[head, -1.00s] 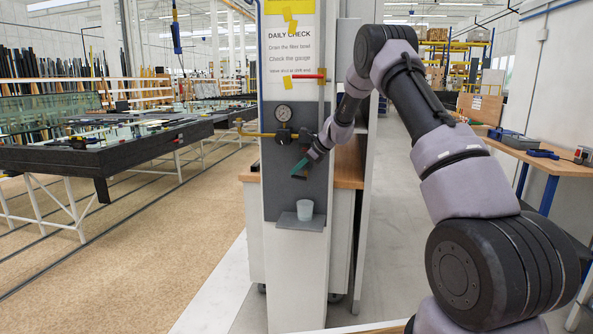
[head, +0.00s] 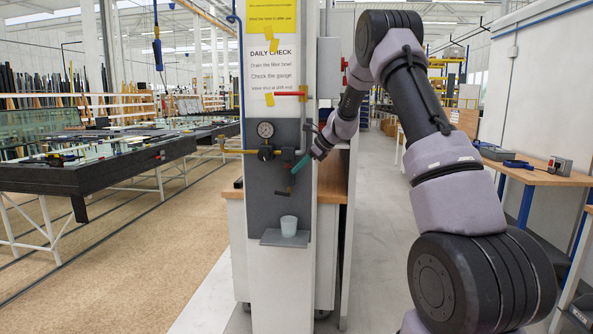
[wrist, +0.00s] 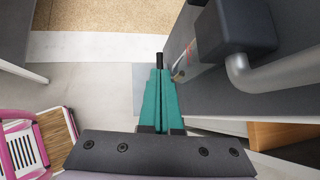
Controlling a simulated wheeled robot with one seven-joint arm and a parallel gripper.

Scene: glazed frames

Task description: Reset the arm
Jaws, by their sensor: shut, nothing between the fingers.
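My gripper (head: 301,164) is shut and empty. Its teal fingers are just right of and below the gauge fittings on the dark panel (head: 266,208); I cannot tell the exact gap. In the wrist view the two teal fingers (wrist: 160,72) lie together, pointing down toward the pale floor, with nothing between them. My arm reaches in from the lower right and bends down at its elbow.
The panel's post carries a round gauge (head: 265,130), a red-handled valve (head: 290,94) and a small shelf (head: 271,238) with a cup (head: 288,226). In the wrist view a dark block (wrist: 235,25) and grey pipe (wrist: 275,72) are close on the right. A workbench (head: 540,176) stands right.

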